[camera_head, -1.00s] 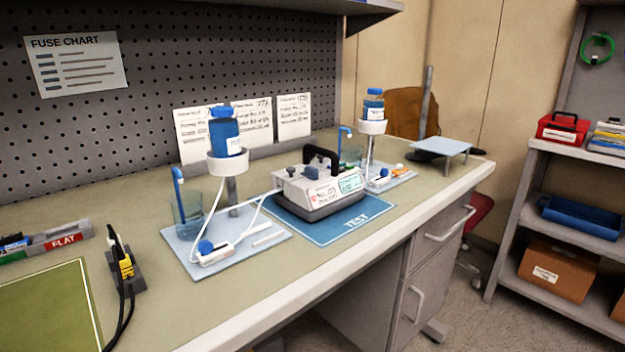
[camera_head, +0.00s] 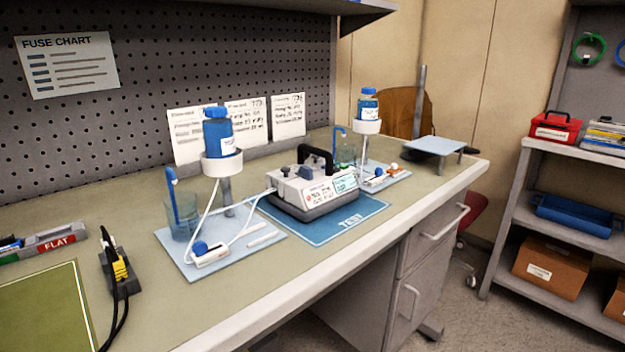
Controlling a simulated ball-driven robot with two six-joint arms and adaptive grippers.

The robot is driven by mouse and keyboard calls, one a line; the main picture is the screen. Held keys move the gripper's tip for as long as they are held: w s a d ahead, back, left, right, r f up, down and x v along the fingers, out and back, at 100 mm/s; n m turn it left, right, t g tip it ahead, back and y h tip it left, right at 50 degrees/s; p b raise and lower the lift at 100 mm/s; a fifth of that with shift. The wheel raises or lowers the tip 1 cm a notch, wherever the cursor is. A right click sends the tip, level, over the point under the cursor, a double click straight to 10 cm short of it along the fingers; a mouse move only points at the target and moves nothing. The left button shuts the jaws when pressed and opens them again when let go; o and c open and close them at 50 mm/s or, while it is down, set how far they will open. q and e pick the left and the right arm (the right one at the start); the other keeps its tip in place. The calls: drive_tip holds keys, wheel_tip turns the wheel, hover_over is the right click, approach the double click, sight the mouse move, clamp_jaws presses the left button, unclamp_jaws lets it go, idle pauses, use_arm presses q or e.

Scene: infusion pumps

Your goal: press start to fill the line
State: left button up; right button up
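The infusion pump (camera_head: 308,196), a grey and white box with a black handle, sits on the blue TEST mat (camera_head: 345,226). Its front has a small lit greenish screen (camera_head: 345,183) and a white label; single buttons are too small to tell. A white line (camera_head: 236,222) runs from the pump's left side to the near stand. That stand holds an upright blue-capped bottle (camera_head: 219,135) in a white ring (camera_head: 222,168) above a pale blue base plate (camera_head: 222,258). A glass beaker (camera_head: 183,217) with a blue hooked tube stands on the plate. Neither gripper is in view.
A second bottle stand (camera_head: 367,127) is behind the pump, with a small raised platform (camera_head: 435,145) to its right. A black holder with a yellow-marked tool (camera_head: 119,270) and a green mat (camera_head: 45,312) are at left. The bench front strip is clear. Shelves stand at right.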

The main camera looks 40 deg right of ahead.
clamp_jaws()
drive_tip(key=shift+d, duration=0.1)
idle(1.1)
